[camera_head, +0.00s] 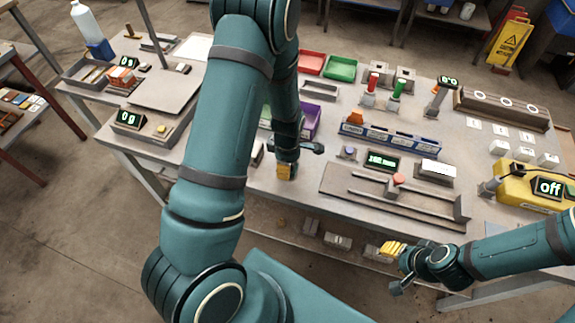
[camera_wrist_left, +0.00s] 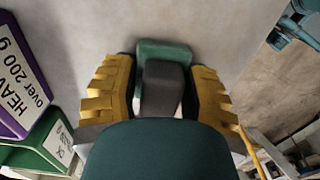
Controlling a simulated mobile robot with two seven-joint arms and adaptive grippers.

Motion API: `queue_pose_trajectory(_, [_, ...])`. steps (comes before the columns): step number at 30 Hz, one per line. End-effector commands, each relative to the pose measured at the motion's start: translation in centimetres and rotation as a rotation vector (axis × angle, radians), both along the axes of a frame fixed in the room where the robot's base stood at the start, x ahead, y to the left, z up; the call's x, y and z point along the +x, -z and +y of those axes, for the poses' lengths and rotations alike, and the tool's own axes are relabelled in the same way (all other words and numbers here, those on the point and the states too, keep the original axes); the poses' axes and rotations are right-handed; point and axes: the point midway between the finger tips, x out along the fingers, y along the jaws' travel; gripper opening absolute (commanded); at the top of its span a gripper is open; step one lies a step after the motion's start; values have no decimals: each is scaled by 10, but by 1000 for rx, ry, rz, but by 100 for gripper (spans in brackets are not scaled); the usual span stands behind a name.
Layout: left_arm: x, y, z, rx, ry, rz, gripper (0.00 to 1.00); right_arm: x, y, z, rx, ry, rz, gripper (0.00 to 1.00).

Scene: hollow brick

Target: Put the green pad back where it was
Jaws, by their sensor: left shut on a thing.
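My left gripper (camera_head: 285,175) points down over the near middle edge of the table. In the left wrist view, its yellow fingers (camera_wrist_left: 163,95) are shut on a dark grey block, which looks like the grip of the green pad (camera_wrist_left: 165,49). The pad's dark green part shows just beyond the block, over bare table top; I cannot tell whether it touches the table. In the head view the pad is hidden by my left arm and gripper. My right gripper (camera_head: 392,248) is in front of the table's near edge, its yellow fingers too small to read.
A yellow machine marked off (camera_head: 520,180) stands at the right.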

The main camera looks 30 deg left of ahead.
Motion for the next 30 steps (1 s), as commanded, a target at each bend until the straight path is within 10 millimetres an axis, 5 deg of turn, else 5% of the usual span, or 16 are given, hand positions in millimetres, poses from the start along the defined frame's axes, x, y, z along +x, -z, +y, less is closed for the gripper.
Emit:
queue_pose_trajectory(7, [0, 4, 0, 1, 1, 1, 13, 0, 4, 0, 0, 0, 0, 47])
queue_pose_trajectory(8, [0, 3, 0, 0, 1, 0, 59, 0, 3, 0, -1, 0, 0, 47])
queue_pose_trajectory(9, [0, 3, 0, 0, 1, 0, 73, 0, 3, 0, -1, 0, 0, 47])
queue_pose_trajectory(22, [0, -4, 0, 0, 0, -1, 73, 0, -2, 0, 0, 0, 0, 47])
queue_pose_trajectory(30, [1, -53, -1, 0, 1, -5, 73, 0, -10, 0, 2, -1, -1, 47])
